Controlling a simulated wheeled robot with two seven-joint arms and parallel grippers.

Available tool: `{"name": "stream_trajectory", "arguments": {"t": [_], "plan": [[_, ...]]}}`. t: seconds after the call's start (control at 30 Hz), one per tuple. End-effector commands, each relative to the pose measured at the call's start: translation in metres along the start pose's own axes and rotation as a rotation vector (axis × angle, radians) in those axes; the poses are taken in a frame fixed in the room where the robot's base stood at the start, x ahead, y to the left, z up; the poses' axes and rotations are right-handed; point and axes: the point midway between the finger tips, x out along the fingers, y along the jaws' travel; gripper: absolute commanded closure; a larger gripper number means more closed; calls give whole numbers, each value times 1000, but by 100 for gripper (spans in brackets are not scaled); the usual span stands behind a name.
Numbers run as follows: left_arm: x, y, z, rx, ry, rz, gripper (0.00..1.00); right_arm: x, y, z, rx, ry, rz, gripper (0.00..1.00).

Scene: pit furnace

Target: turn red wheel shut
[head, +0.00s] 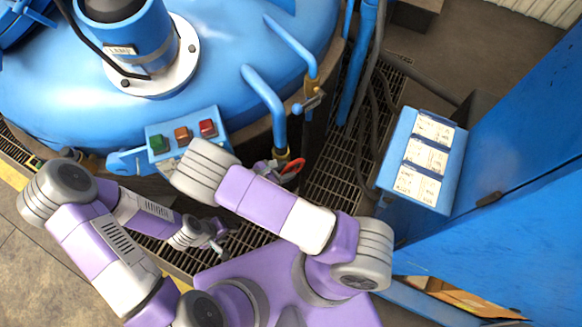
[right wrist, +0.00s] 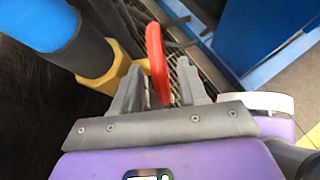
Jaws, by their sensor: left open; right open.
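The red wheel (head: 292,170) sits at the foot of a blue pipe (head: 267,104), partly hidden by my right arm in the head view. In the right wrist view the red wheel (right wrist: 157,62) is seen nearly edge-on and stands between the two grey fingers of my right gripper (right wrist: 160,80). The fingers are apart, with a gap on each side of the rim. In the head view my right gripper (head: 270,170) is mostly covered by its own arm. My left gripper (head: 217,238) is open and empty, low over the floor grating, away from the wheel.
A label panel (head: 424,160) and blue cabinet (head: 500,200) stand to the right. Cables (head: 367,110) run over the grating (head: 335,190).

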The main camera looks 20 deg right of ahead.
Motion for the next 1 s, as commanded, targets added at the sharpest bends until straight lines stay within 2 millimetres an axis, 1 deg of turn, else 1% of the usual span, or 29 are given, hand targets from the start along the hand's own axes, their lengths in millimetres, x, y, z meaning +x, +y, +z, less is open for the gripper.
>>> {"name": "stream_trajectory", "arguments": {"t": [0.03,0.1,0.23,0.67,0.77,0.97,1.0], "plan": [[-2,1,0,0,0,0,58,-10,1,1,1,3,3,57],[-3,1,0,0,0,0,58,-20,1,0,1,2,2,57],[-4,1,0,0,0,0,58,-31,0,0,1,2,1,57],[-6,2,0,0,0,0,58,-35,0,2,0,1,-1,57],[-14,5,1,0,0,0,58,-40,-1,9,2,4,-4,57],[-41,16,2,0,0,0,58,-54,-4,30,8,17,-16,57],[-46,17,1,0,2,0,58,-53,-10,31,19,41,-45,57]]}}
